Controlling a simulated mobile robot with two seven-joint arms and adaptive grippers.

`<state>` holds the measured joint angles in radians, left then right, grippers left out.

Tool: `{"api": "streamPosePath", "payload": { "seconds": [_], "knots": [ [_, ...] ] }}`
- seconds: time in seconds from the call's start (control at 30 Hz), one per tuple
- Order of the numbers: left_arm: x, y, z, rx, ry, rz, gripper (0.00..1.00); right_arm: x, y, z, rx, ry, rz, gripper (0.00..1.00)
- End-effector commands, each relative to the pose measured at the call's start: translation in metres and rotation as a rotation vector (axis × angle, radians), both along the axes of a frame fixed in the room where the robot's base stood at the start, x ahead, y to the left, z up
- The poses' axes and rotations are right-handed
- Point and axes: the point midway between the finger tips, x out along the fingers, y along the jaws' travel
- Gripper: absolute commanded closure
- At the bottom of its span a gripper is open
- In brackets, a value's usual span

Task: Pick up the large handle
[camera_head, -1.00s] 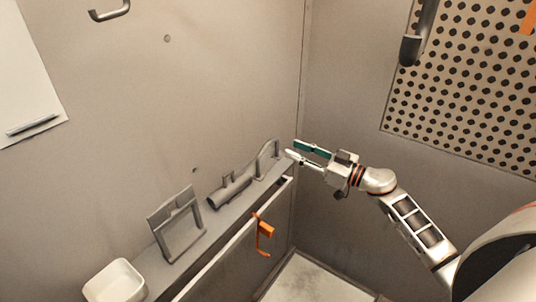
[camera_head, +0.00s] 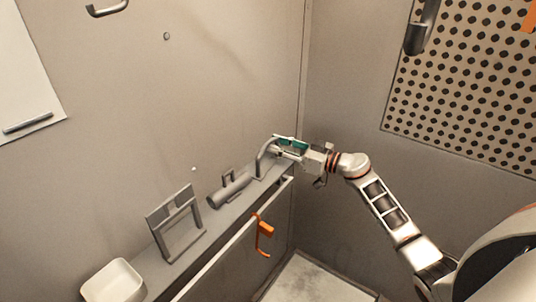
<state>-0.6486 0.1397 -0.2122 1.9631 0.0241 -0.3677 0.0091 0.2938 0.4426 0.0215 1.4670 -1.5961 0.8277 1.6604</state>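The large handle (camera_head: 262,160) is a grey arched bar standing upright at the far right end of the narrow ledge. My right gripper (camera_head: 277,146) comes from the right with its fingertips at the top right part of this handle. Its fingers look apart, with a green inner pad showing. The fingertips overlap the bar in the picture, and I cannot tell whether they touch it. My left gripper is not in view.
The ledge (camera_head: 222,212) also holds a grey cylindrical part (camera_head: 231,189), a grey frame (camera_head: 178,228) and a white bin (camera_head: 115,281). An orange hook (camera_head: 264,234) hangs on the rail in front. The back wall rises close behind the ledge.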

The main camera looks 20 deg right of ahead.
Motion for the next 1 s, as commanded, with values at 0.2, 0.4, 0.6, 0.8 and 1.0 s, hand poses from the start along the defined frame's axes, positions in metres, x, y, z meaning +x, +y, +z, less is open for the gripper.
{"api": "streamPosePath", "payload": {
  "seconds": [0.2, 0.4, 0.6, 0.8, 1.0],
  "knots": [
    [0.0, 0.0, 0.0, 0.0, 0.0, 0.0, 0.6, 0.0, 0.0, 0.0, 0.0, 0.0, 0.0, 0.94],
    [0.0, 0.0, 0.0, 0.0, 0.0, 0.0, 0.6, 0.0, 0.0, 0.001, 0.001, -0.002, 0.0, 1.0],
    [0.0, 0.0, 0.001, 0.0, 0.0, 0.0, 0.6, 0.0, 0.0, 0.003, 0.001, -0.002, 0.0, 1.0],
    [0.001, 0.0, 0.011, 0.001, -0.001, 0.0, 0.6, 0.0, -0.001, 0.03, -0.003, -0.006, 0.0, 1.0],
    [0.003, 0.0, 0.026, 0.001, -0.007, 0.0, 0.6, 0.0, 0.0, 0.07, -0.003, -0.006, 0.001, 1.0]
  ]
}}
